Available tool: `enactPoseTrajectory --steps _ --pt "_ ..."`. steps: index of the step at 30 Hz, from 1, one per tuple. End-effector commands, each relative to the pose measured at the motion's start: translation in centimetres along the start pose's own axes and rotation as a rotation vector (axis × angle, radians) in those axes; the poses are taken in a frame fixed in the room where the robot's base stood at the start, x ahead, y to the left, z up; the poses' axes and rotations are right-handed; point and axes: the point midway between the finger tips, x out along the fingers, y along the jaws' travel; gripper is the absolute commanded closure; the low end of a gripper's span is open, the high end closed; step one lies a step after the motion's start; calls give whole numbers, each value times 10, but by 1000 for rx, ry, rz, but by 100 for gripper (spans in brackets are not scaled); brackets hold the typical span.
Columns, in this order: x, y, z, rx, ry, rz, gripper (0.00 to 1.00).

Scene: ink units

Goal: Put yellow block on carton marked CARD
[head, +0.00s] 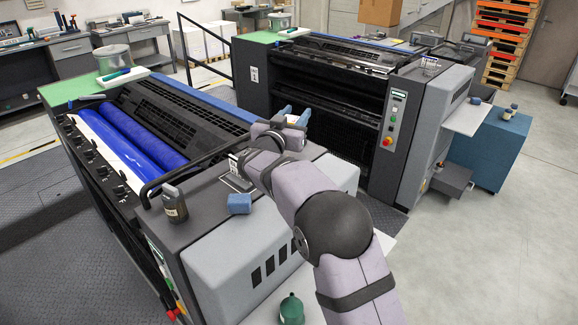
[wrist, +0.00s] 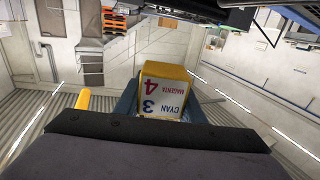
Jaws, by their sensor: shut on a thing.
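My gripper (head: 294,113) is raised over the gap between the two presses, its blue fingers pointing away. In the wrist view my gripper (wrist: 165,98) is shut on the yellow block (wrist: 175,74), with a finger on each side.
The near press (head: 185,215) carries a dark bottle (head: 174,204) and a blue sponge-like block (head: 239,204). The far press (head: 335,90) stands beyond my gripper. A blue cabinet (head: 497,150) with small bottles is at right. Floor (head: 470,255) at lower right is clear.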

Motion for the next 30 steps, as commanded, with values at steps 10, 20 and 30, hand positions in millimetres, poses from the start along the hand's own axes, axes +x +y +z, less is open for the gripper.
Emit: enactPoseTrajectory --steps 10,20,30 --pt "0 -5 18 -3 -2 -21 87" --pt "0 -5 62 -2 -1 -20 87" --pt "0 -5 77 -3 -1 -20 87"
